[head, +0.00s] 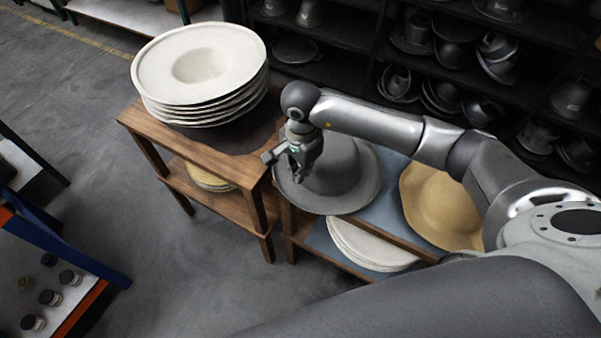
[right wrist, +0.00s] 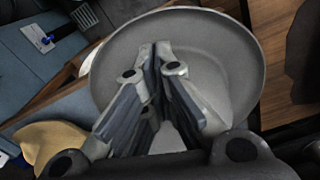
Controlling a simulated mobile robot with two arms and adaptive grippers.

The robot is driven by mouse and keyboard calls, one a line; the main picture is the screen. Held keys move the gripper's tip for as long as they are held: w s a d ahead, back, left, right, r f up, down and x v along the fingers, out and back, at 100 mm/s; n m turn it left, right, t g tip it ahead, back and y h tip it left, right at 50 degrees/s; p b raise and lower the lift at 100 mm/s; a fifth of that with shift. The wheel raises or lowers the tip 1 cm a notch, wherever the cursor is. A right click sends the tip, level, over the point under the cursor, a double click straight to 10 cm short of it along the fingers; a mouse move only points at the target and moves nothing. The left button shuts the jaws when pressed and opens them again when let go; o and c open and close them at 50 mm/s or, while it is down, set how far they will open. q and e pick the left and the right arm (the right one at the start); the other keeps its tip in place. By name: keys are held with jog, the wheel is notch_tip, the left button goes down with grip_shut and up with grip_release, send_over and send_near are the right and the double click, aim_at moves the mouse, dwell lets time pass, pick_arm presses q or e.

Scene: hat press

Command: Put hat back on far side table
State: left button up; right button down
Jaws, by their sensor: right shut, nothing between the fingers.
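A grey wide-brimmed hat (head: 357,178) sits at the left end of a blue-topped wooden side table (head: 381,172), close to a taller wooden table (head: 240,163). In the right wrist view the grey hat (right wrist: 225,62) lies behind the fingers, its rounded brim filling the upper middle. My right gripper (head: 298,176) is over the left part of the hat's brim, pointing down, shut and empty. Its fingertips show together in the right wrist view (right wrist: 156,50); I cannot tell whether they touch the hat. My left gripper is not in view.
A stack of cream hats (head: 200,65) stands on the taller table. A tan hat (head: 435,205) lies right of the grey one, and pale hats (head: 370,243) lie stacked below. Dark shelves (head: 345,30) with metal forms stand behind. Floor at left is open.

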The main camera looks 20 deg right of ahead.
aim_at(301, 196)
notch_tip(301, 196, down, 8)
jog(key=shift+p, duration=0.95)
jog(key=w+d+b, duration=0.1)
jog(key=d, duration=0.1)
jog(key=d+b, duration=0.2)
jog(key=w+d+b, duration=0.1)
jog(key=d, duration=0.1)
jog(key=shift+w+d+f+b, duration=0.1)
jog(key=shift+w+f+b, duration=0.1)
jog(key=shift+w+b, duration=0.15)
jog(key=shift+d+r, duration=0.1)
jog(key=shift+d, duration=0.15)
jog(key=shift+r, duration=0.1)
